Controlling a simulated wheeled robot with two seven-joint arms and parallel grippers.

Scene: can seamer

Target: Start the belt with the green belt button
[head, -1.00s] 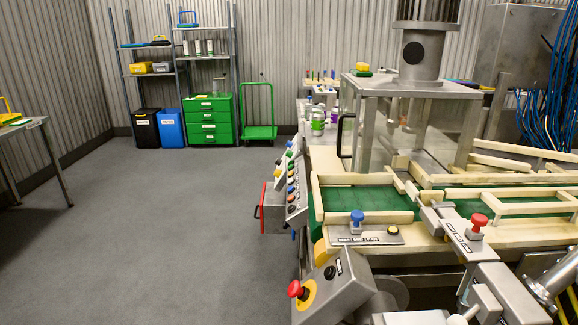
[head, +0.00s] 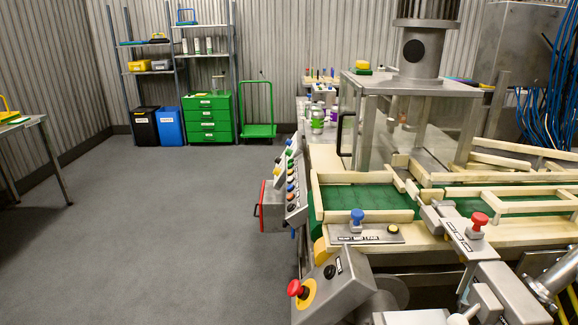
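A slanted grey control panel (head: 297,205) with a column of small coloured buttons stands at the left front of the seamer, near the middle of the head view. A small green button (head: 289,153) appears near its upper end. The labels are too small to read, so I cannot tell which button is for the belt. The green belt (head: 366,197) lies between pale wooden rails, with nothing on the part that shows. Neither of my grippers can be made out in the view.
A red mushroom button (head: 295,288) sits on a grey box in front. Blue (head: 357,216) and red (head: 480,220) knobs stand beside the belt. Several cans (head: 317,118) stand behind the panel. A green drawer cabinet (head: 208,118) is at the back wall. The floor left of the machine is clear.

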